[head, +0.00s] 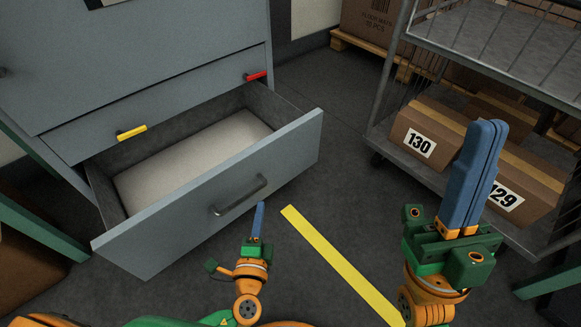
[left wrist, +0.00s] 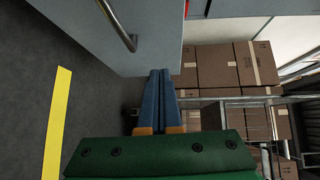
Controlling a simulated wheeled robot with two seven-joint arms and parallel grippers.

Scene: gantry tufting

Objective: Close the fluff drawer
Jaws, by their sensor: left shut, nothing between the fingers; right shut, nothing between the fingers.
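The fluff drawer (head: 215,200) is a grey metal drawer, pulled out at the bottom of the grey cabinet (head: 130,50). A pale, whitish layer (head: 190,158) lies on its floor. Its bar handle (head: 240,196) is on the front panel; the handle also shows at the top of the left wrist view (left wrist: 118,25). My left gripper (head: 260,206) is shut and empty, in front of the drawer front near the handle's right end; whether it touches the panel I cannot tell. My right gripper (head: 490,125) is shut and empty, raised at the right, well away from the drawer.
A yellow handle (head: 132,132) and a red handle (head: 256,76) sit on the cabinet above the drawer. A wire cart (head: 480,60) with boxes labelled 130 (head: 418,142) and 129 stands at the right. A yellow floor strip (head: 335,260) crosses clear dark floor.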

